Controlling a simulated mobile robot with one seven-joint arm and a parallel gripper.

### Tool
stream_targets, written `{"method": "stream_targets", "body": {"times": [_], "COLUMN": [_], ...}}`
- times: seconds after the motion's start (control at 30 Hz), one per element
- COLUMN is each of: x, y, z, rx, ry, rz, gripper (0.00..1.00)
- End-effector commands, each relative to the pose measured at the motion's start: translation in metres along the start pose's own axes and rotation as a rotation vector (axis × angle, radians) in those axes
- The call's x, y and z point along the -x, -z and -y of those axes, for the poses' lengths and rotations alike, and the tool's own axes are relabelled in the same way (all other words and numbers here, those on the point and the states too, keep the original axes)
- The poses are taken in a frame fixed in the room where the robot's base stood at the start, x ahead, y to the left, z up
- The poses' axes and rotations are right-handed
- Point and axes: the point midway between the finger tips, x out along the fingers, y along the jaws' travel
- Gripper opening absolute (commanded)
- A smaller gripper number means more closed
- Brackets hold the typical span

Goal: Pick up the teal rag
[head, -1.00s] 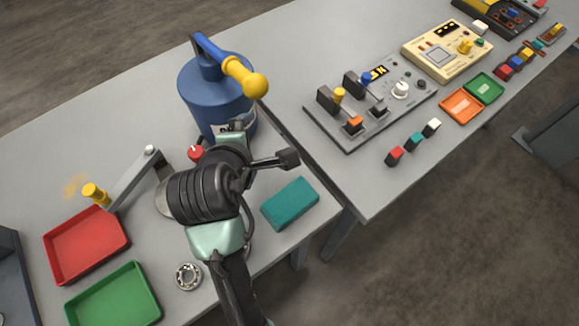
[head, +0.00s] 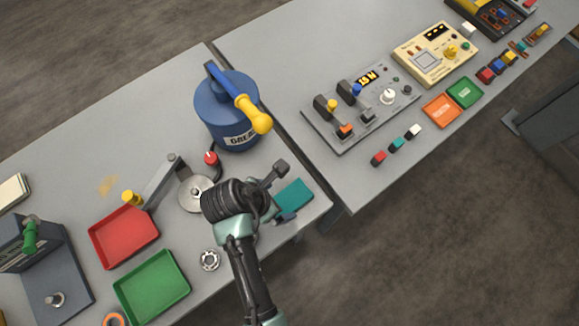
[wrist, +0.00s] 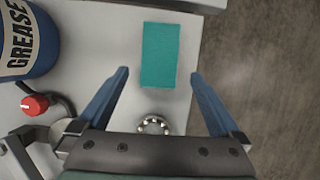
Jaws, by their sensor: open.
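The teal rag (head: 295,194) is a flat folded rectangle near the front right corner of the left table, partly hidden by my arm in the head view. In the wrist view the rag (wrist: 160,54) lies whole and uncovered on the grey table, just beyond my fingertips and between their lines. My gripper (wrist: 158,76) is open and empty, with its two blue fingers spread wider than the rag. In the head view my wrist covers most of the gripper, beside the rag.
A blue grease can (head: 226,112) with a yellow handle stands behind. A metal bearing ring (head: 209,260) lies near the front edge. A red tray (head: 124,237) and a green tray (head: 152,287) sit to the left. The table edge (wrist: 194,65) runs close to the rag's right side.

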Motion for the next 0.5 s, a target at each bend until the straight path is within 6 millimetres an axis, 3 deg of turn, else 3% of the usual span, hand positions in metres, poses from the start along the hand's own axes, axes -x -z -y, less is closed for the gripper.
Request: {"method": "stream_targets", "body": {"times": [0.5], "x": [-0.046], "y": [-0.003], "z": [0.000], "rx": [-0.003], "ry": [0.000], "rz": [-0.001], "gripper": [1.00]}}
